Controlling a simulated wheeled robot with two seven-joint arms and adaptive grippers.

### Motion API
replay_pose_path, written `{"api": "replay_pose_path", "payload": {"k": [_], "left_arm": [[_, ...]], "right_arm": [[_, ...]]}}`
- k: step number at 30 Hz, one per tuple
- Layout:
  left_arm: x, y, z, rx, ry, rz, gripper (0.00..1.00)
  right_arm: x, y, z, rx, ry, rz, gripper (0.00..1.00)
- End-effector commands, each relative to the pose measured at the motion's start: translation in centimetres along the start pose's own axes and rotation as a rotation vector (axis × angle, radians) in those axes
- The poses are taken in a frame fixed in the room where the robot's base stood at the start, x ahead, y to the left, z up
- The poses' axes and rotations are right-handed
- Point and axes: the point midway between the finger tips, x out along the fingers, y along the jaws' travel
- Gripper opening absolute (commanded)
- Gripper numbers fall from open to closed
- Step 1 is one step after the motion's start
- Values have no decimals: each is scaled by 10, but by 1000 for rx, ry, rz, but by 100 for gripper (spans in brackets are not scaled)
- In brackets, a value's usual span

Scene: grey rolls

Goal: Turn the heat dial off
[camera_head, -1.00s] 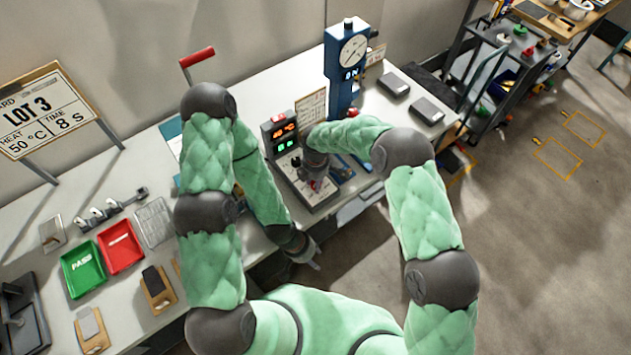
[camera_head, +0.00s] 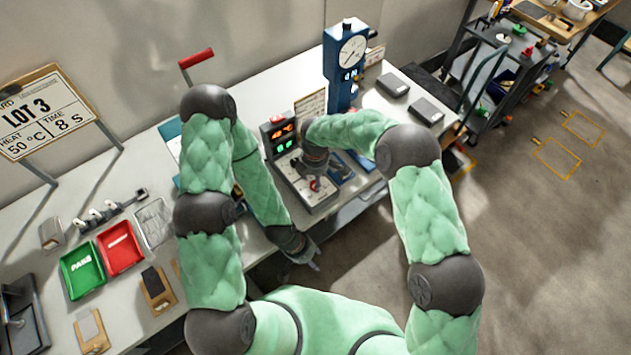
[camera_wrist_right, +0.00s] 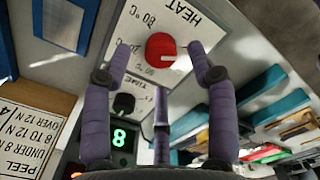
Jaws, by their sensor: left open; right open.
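The red heat dial (camera_wrist_right: 165,47) with a white pointer line sits on a white panel marked HEAT in the right wrist view. It also shows in the head view (camera_head: 315,185) as a small red knob on the control box (camera_head: 325,201). My right gripper (camera_wrist_right: 157,50) is open, with one finger on each side of the dial. I cannot tell whether the fingers touch it. The pointer line points right in the wrist view. My left gripper (camera_head: 310,258) is open and empty, low by the table's front edge.
A black time dial (camera_wrist_right: 123,104) and a green display (camera_wrist_right: 119,138) reading 8 are close to the right gripper. A blue gauge stand (camera_head: 341,75) stands behind the box. Red (camera_head: 121,249) and green (camera_head: 82,271) trays lie to the left.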

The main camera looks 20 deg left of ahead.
Motion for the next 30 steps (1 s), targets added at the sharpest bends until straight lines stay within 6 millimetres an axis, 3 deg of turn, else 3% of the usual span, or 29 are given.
{"api": "replay_pose_path", "payload": {"k": [6, 13, 18, 30], "left_arm": [[0, 0, 0, 0, 0, 0, 47], [0, 0, 0, 0, 0, 0, 47], [0, 0, 0, 0, 0, 0, 47], [0, 0, 0, 0, 0, 0, 47]], "right_arm": [[-46, 0, 0, 1, 0, 2, 58], [-78, 0, 0, -1, -1, 0, 58], [-88, 0, 0, 0, 0, -2, 58], [-89, 0, 0, 0, -1, -2, 58]]}}
